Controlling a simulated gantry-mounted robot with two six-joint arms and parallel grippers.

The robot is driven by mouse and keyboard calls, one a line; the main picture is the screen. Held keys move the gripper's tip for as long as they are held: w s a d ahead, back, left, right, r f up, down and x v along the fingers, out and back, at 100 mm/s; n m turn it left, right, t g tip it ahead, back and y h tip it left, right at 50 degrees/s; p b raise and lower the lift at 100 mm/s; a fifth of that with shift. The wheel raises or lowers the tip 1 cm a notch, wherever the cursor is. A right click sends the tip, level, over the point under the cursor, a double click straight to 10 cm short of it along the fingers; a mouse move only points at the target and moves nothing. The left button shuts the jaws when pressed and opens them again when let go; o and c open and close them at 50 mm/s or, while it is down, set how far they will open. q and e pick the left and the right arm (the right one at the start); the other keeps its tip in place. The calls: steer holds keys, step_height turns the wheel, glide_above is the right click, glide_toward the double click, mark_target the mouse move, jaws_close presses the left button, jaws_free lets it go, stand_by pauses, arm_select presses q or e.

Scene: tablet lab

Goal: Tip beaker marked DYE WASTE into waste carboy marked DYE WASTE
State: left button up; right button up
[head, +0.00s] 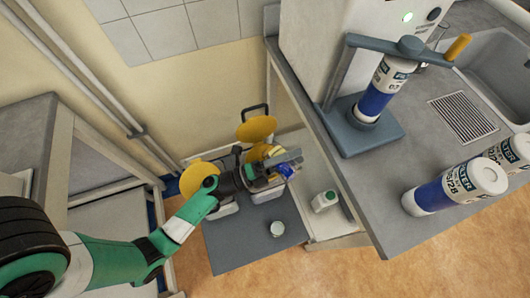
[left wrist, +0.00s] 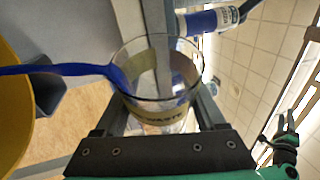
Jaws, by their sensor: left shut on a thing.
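My left gripper (head: 278,166) is shut on a clear glass beaker (left wrist: 160,95), which shows a partly readable label ending in "WASTE". The beaker also shows as a small blue-tinted shape in the head view (head: 288,170). It is tilted, and a blue stream (left wrist: 70,69) runs from its lip toward a yellow funnel (left wrist: 14,110) at the left of the wrist view. In the head view the gripper is beside a yellow funnel (head: 259,152), partly hidden by it. Carboy labels cannot be read.
Other yellow funnels stand at the back (head: 257,128) and left (head: 197,172). A small white-rimmed container (head: 277,229) sits on the dark grey platform (head: 235,250). The grey bench (head: 395,205) bears blue-and-white bottles (head: 455,188).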

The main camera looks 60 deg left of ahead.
arm_select(q)
steer(key=shift+a+r+n+p, duration=0.15)
steer(key=shift+r+n+p, duration=0.5)
steer(key=shift+r+n, duration=0.25)
